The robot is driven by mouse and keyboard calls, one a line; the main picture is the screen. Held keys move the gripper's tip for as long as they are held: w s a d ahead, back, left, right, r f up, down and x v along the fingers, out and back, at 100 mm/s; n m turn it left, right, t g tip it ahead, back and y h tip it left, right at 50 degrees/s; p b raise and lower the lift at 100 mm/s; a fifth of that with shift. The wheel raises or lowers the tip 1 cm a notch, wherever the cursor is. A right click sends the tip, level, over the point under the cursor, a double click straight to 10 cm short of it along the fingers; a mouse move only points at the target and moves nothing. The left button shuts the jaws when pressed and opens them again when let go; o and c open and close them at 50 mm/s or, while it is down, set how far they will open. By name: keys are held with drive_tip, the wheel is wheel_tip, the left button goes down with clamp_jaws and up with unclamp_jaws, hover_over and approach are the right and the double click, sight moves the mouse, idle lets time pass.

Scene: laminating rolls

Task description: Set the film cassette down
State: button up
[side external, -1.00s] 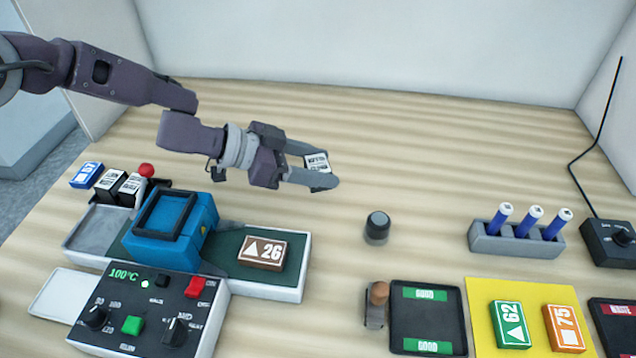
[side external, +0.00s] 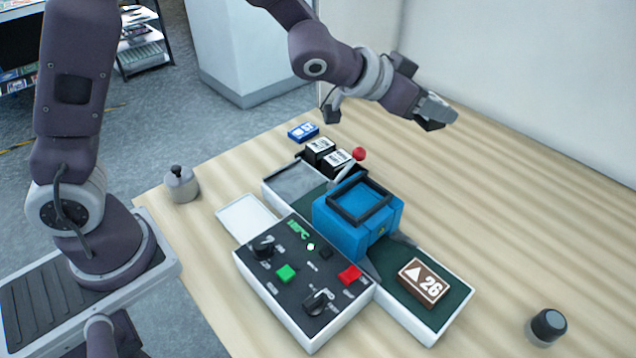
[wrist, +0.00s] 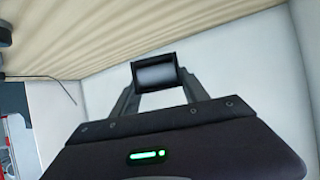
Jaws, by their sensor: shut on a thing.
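My gripper (side external: 437,112) is raised above the bench, behind and to the right of the blue laminator in the side view. In the wrist view, my gripper (wrist: 160,80) is shut on a small black box, the film cassette (wrist: 157,74), between its fingertips. Its label does not show there, and the fingers mostly hide it in the side view. It is clear of the bench. Two black boxes with white labels, one here (side external: 319,148) and one here (side external: 338,160), stand behind the laminator (side external: 350,237).
A red-knobbed lever (side external: 359,154) rises beside the boxes. A blue box (side external: 303,132) lies farther back. A brown "26" box (side external: 423,284) is on the green bed (side external: 393,285). A dark-topped cylinder (side external: 546,327) stands at lower right.

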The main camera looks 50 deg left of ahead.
drive_tip(key=s+a, duration=0.5)
drive_tip(key=a, duration=0.4)
drive_tip(key=s+a+f, duration=0.1)
drive_tip(key=s+a, duration=0.4)
drive_tip(key=a, duration=0.3)
drive_tip(key=shift+s+a+f+n+y, duration=0.25)
drive_tip(key=shift+s+a+n+y, duration=0.05)
drive_tip(key=shift+s+a, duration=0.1)
drive_tip(key=shift+w, duration=0.1)
